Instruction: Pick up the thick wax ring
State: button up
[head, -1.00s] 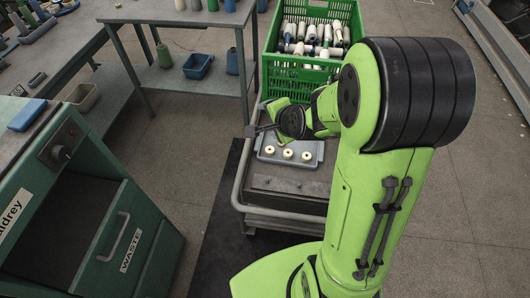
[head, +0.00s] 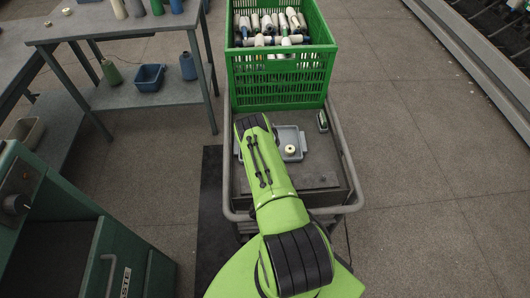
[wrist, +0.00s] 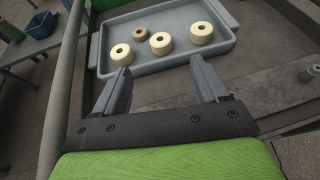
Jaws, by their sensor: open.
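A grey tray (wrist: 175,64) on the cart holds several wax rings. In the wrist view, three cream rings stand in a slanting row: a left one (wrist: 121,54), a middle one (wrist: 161,43) and a right one (wrist: 201,34). The right one looks tallest. In the head view, only one cream ring (head: 290,149) shows in the tray (head: 300,139); my arm hides the others and the gripper.
A green crate (head: 280,87) full of yarn cones stands on the cart behind the tray. A small green and dark device (head: 322,121) lies right of the tray. The cart has a raised grey rail (head: 348,165). A bench (head: 100,27) stands at the left.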

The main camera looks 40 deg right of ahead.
jog(key=b+x, duration=0.2)
jog(key=x, duration=0.4)
jog(key=b+x, duration=0.3)
jog(key=x, duration=0.2)
jog(key=shift+w+d+f, duration=0.15)
jog(key=shift+d+f, duration=0.1)
jog(key=shift+f, duration=0.15)
jog(key=shift+w+d, duration=0.35)
jog(key=shift+w, duration=0.05)
jog(key=shift+c, duration=0.5)
jog(key=c, duration=1)
